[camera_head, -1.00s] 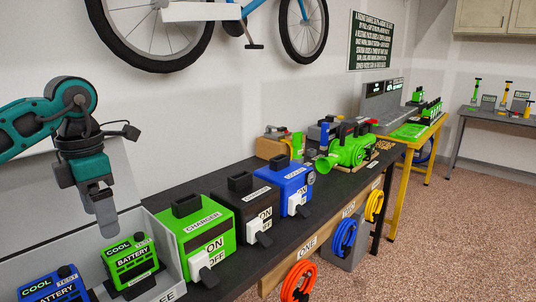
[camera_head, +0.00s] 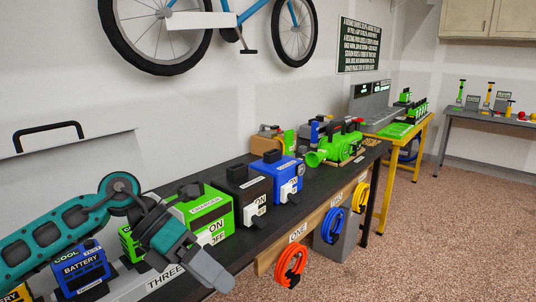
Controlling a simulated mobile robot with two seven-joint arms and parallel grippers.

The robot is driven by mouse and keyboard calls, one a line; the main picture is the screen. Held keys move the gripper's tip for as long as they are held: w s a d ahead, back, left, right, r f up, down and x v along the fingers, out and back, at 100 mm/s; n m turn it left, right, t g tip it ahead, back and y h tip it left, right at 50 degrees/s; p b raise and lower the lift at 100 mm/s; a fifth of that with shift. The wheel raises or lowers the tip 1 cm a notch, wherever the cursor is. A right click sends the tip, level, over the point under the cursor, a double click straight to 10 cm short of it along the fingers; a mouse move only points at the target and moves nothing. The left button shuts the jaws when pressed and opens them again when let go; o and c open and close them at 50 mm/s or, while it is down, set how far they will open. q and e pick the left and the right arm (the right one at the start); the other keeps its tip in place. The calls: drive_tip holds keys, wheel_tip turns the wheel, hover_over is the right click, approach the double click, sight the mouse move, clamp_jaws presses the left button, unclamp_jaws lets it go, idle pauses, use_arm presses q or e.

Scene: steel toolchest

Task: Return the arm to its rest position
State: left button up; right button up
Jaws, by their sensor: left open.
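My left arm, teal and dark grey, comes in from the left in the head view, low over the front left of the bench. My left gripper (camera_head: 212,272) points down and to the right, in front of the green charger (camera_head: 203,211). Its grey fingers look empty, and the gap between them is hard to see from this angle. The arm partly hides a green battery (camera_head: 128,243) and the tray label reading THREE. My right gripper is not in view.
A black charger (camera_head: 240,195) and a blue charger (camera_head: 279,176) stand on the dark bench (camera_head: 240,252) beyond the green one. A green machine (camera_head: 337,147) lies farther back. Coiled hoses (camera_head: 291,267) hang on the bench front. The floor at right is clear.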

use_arm(q)
drive_tip(key=s+d+r+n+h, duration=0.25)
drive_tip(key=d+n+h, duration=0.25)
drive_tip(key=d+h, duration=0.3)
drive_tip(key=w+a+f+n+t+y, duration=0.1)
drive_tip(key=a+f+n+t+y, duration=0.15)
drive_tip(key=n+t, duration=0.5)
drive_tip(key=w+a+f+n+t+y+p, duration=0.15)
drive_tip(key=f+n+t, duration=0.3)
drive_tip(key=n, duration=0.55)
drive_tip(key=a+f+n+t+y, duration=0.3)
drive_tip(key=n+t, duration=0.4)
drive_tip(key=n, duration=0.2)
drive_tip(key=s+a+f+n+g+y, duration=0.3)
drive_tip(key=s+a+f+n+y, duration=0.1)
drive_tip(key=f, duration=0.5)
drive_tip(key=s+a+f+n+g+y, duration=0.2)
drive_tip(key=s+a+f+n+y, duration=0.2)
drive_tip(key=s+f+n, duration=0.3)
wheel_tip(320, 180, down, 3)
drive_tip(key=s+a, duration=0.1)
drive_tip(key=s, duration=0.1)
drive_tip(key=shift+s+a+g+y, duration=0.15)
drive_tip(key=shift+s+g+y, duration=0.15)
drive_tip(key=shift+g, duration=0.1)
drive_tip(key=shift+a+r, duration=0.1)
drive_tip(key=shift+r, duration=0.05)
